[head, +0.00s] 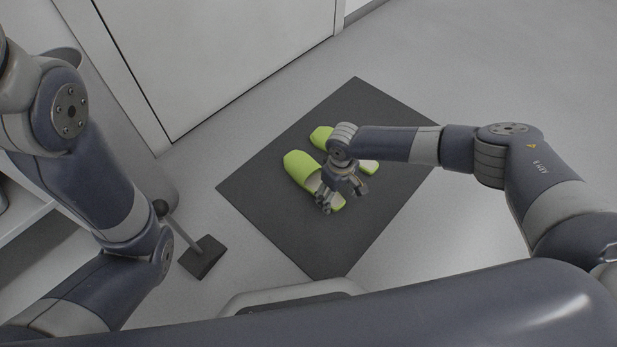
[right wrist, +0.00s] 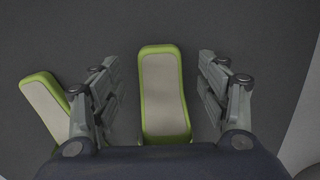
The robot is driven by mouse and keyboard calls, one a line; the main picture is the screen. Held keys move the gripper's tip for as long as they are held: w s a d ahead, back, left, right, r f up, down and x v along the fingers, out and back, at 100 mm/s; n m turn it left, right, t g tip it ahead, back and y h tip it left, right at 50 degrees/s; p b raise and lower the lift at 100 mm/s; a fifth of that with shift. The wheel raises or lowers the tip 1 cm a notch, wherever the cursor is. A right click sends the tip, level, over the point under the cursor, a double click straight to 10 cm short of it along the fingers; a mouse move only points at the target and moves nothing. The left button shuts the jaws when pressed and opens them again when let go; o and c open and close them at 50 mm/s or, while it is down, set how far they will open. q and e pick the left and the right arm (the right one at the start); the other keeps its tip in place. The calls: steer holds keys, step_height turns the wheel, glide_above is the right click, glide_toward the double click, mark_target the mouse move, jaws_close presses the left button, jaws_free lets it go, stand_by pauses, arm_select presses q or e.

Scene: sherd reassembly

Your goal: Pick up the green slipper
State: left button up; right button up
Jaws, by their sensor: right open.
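Two green slippers with pale insoles lie on a dark mat (head: 353,242). The nearer green slipper (head: 299,166) lies to the left of the other slipper (head: 321,136) in the head view. My right gripper (head: 341,199) is over the slippers and hides parts of both. In the right wrist view, my right gripper (right wrist: 162,90) is open, with one finger on each side of one slipper (right wrist: 163,95). Nothing is held between the fingers. The other slipper (right wrist: 47,102) lies outside the left finger. My left arm shows at the left, but its gripper is not in view.
A dustpan-like tool with a dark flat end (head: 202,257) and a thin handle stands on the floor left of the mat. A white cabinet or door panel (head: 215,50) is behind the mat. Open floor lies to the right.

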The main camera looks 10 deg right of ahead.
step_height(320, 180, down, 2)
steer(key=shift+f+b, duration=0.1)
steer(key=shift+b, duration=0.4)
steer(key=c, duration=1.2)
steer(key=shift+r, duration=0.25)
